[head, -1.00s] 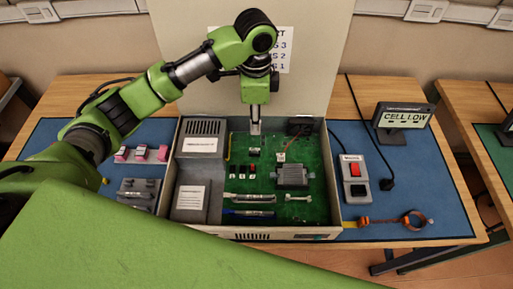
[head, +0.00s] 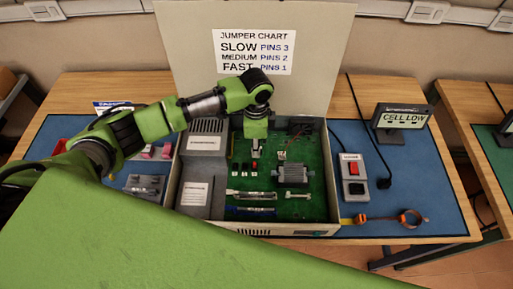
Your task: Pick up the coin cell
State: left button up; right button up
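My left gripper (head: 255,153) points down into the open case (head: 303,229), just above the green circuit board (head: 318,205). Its fingers look close together, but they are too small to tell whether they are open, shut or holding something. I cannot make out the coin cell; the gripper and arm cover part of the board there. My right gripper is not in view.
Jumpers (head: 244,167) sit left of the gripper. A grey block (head: 292,174) is to its right. The raised lid with a jumper chart (head: 254,50) stands behind. A switch box (head: 353,175), a wrist strap (head: 412,217) and a "CELL LOW" display (head: 402,116) are at the right.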

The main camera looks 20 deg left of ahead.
pick_arm(q)
grip_shut()
jog(key=shift+r, duration=0.15)
jog(key=shift+w+r+b, duration=0.1)
jog(key=shift+r+b, duration=0.1)
jog(key=shift+b, duration=0.1)
jog(key=r, duration=0.1)
jog(key=r+b, duration=0.1)
jog(key=shift+d+r, duration=0.2)
jog(key=shift+r, duration=0.15)
jog(key=s+d+r+b, duration=0.2)
jog(key=s+d+r, duration=0.6)
jog(key=d+r, duration=0.1)
jog(key=shift+s+d+r, duration=0.35)
jog(key=shift+d, duration=0.55)
